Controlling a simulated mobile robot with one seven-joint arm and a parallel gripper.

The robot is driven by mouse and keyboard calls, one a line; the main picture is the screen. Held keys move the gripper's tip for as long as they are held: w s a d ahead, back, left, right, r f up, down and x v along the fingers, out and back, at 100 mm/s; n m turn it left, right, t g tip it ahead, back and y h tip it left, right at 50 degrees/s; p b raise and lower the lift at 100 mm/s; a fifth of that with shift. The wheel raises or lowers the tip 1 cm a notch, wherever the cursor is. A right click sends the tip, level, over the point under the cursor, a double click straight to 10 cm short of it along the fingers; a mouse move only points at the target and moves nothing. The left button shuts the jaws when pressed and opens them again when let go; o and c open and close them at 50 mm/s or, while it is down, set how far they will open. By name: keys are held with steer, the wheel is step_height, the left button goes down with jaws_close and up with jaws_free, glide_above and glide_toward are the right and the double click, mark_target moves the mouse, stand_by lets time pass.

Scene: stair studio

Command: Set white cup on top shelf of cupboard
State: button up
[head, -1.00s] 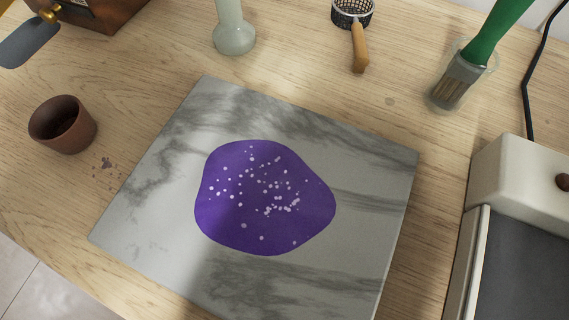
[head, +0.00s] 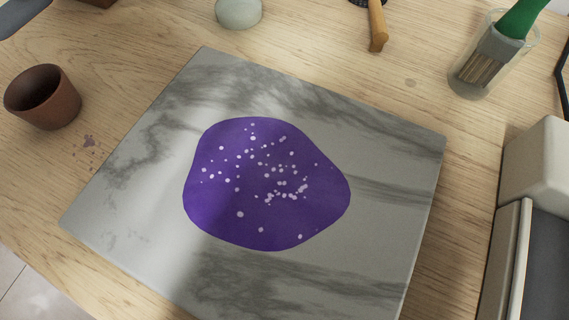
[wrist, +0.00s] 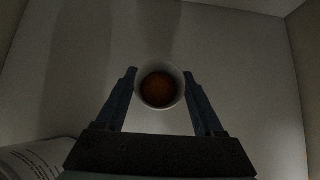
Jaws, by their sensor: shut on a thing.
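The white cup (wrist: 160,66) shows in the wrist view, seen from above into its round mouth. Dark reddish-brown colour fills the inside; I cannot tell whether it is a drink. My gripper (wrist: 159,76) is shut on the cup, one dark finger on each side. Pale, dim walls (wrist: 235,60) surround it, like the inside of a cupboard. I cannot tell which shelf this is or whether the cup's base touches a surface. The head view shows neither the cup, my gripper nor the cupboard.
In the wrist view, a printed white object (wrist: 35,160) lies at lower left. In the head view, a wooden table carries a marble board (head: 400,160) with a purple patch (head: 265,185), a brown cup (head: 45,97) and a brush in a glass (head: 485,70).

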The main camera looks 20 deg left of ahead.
steer(key=f+b, duration=0.1)
steer(key=f, duration=0.1)
steer(key=f+b, duration=0.1)
steer(key=shift+w+f+b, duration=0.2)
steer(key=shift+f+b, duration=0.1)
steer(key=shift+f, duration=0.05)
steer(key=shift+r, duration=0.1)
steer(key=o, duration=1.5)
